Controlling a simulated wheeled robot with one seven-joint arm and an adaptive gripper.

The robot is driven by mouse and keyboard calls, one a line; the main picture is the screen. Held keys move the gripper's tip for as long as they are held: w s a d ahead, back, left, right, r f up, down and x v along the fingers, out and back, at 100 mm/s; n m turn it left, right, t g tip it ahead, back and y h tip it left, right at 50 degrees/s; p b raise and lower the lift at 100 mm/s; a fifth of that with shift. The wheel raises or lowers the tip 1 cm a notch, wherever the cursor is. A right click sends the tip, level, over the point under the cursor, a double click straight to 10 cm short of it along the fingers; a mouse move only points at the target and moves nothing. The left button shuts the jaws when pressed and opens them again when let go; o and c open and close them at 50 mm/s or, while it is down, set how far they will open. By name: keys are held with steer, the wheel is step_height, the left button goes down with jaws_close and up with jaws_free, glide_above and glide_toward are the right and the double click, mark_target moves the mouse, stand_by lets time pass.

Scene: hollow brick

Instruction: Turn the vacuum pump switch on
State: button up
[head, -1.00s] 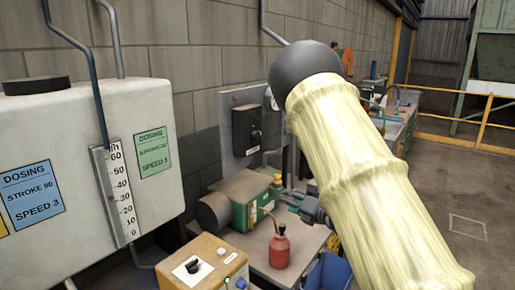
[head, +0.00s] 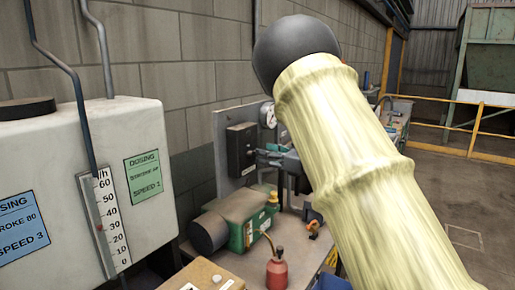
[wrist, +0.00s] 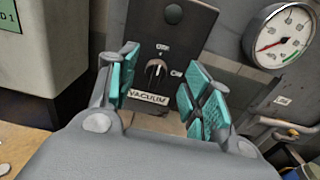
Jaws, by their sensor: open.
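The vacuum pump switch (wrist: 155,72) is a dark rotary knob with a pale pointer on a black box, above a label reading VACUUM. Its pointer stands roughly upright toward the upper mark, apparently OFF; another mark, apparently ON, lies to its right. In the head view the black switch box (head: 241,149) is mounted on a grey wall panel. My gripper (wrist: 165,86) is open and empty, its teal-padded fingers on either side of the knob in the picture. I cannot tell whether they touch it. In the head view my gripper (head: 268,156) is close to the box's right side.
A green pump (head: 240,218) and a red oil can (head: 277,271) stand on the bench below. A pressure gauge (wrist: 283,36) is right of the box. A white dosing tank (head: 75,170) stands at left. Open floor lies at right.

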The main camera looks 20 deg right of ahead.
mark_target(253, 156)
steer(key=shift+p+x, duration=0.8)
steer(key=shift+x, duration=1.45)
steer(key=shift+c, duration=0.2)
steer(key=c, duration=1)
